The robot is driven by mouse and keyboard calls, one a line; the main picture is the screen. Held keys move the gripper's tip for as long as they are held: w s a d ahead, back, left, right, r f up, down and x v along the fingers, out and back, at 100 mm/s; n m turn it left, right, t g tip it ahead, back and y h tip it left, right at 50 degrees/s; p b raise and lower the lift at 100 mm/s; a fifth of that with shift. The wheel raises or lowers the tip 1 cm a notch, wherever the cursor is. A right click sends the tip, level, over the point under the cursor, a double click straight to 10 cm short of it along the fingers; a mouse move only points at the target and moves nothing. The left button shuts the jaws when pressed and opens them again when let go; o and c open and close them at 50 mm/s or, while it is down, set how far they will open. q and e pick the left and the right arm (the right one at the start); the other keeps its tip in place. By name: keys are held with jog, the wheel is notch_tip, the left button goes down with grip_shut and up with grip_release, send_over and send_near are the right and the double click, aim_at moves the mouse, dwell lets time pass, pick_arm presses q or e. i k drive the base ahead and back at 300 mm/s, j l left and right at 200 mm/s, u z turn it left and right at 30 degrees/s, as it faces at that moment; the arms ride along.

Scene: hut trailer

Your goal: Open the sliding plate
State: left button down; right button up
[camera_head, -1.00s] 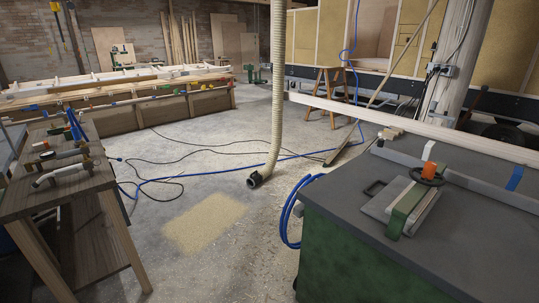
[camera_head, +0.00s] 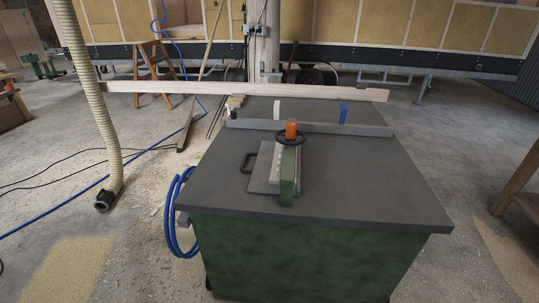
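A flat grey plate (camera_head: 264,170) lies on the dark grey top of the green machine table (camera_head: 350,180), in the middle of the view. A black loop handle (camera_head: 249,162) stands at the plate's left side. A green and pale bar (camera_head: 287,175) lies across the plate, with a black handwheel and an orange knob (camera_head: 291,130) at its far end. I cannot tell whether the plate is open or closed. Neither of my grippers is in view.
A long grey fence (camera_head: 340,129) and a pale beam (camera_head: 230,89) lie behind the plate. A ribbed hose (camera_head: 92,90) hangs at left, and blue hose coils (camera_head: 174,215) hang at the table's left side. Floor is clear in front at left, with sawdust (camera_head: 70,275).

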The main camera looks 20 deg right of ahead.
aim_at(258, 183)
jog(key=i+j+z, duration=0.2)
jog(key=j+z, duration=0.15)
jog(key=i+j+z, duration=0.15)
jog(key=j+z, duration=0.25)
jog(key=j, duration=0.15)
jog(key=j+z, duration=0.75)
jog(key=j, duration=0.25)
jog(key=i+l, duration=0.15)
jog(key=l, duration=0.2)
jog(key=i+l, duration=0.2)
jog(key=l, duration=0.15)
jog(key=i+l, duration=0.15)
jog(key=l, duration=0.2)
jog(key=i+l, duration=0.2)
jog(key=l, duration=0.15)
jog(key=j+u, duration=0.05)
